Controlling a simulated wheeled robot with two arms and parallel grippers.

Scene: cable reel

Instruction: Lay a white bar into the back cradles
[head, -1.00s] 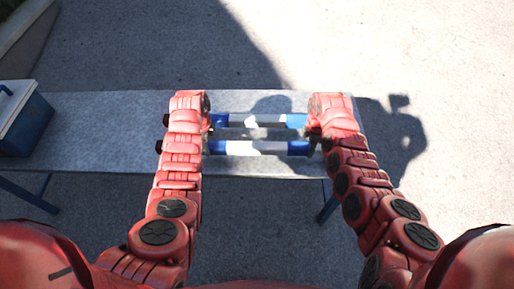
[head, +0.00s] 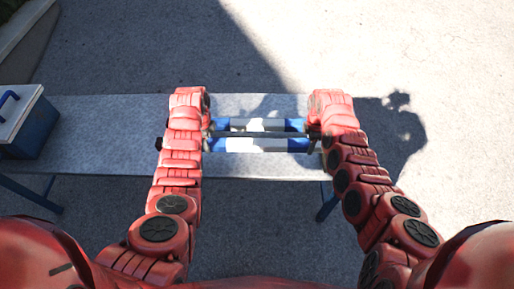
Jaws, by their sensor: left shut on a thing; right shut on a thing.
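A thin bar (head: 260,134), greyish in the shade, spans level between my two grippers, above the table. My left gripper (head: 208,132) is shut on its left end and my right gripper (head: 314,133) on its right end; the fingers are small and partly hidden by my arms. Two blue-and-white rollers lie parallel to it: one behind (head: 260,124) and one in front (head: 256,146). I cannot make out the back cradles; my forearms cover the areas at the roller ends.
The grey table (head: 110,130) is clear to the left of my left arm. A blue box (head: 38,128) with a pale lid and blue handle stands at the table's left end. Pale paving lies beyond the table's right end.

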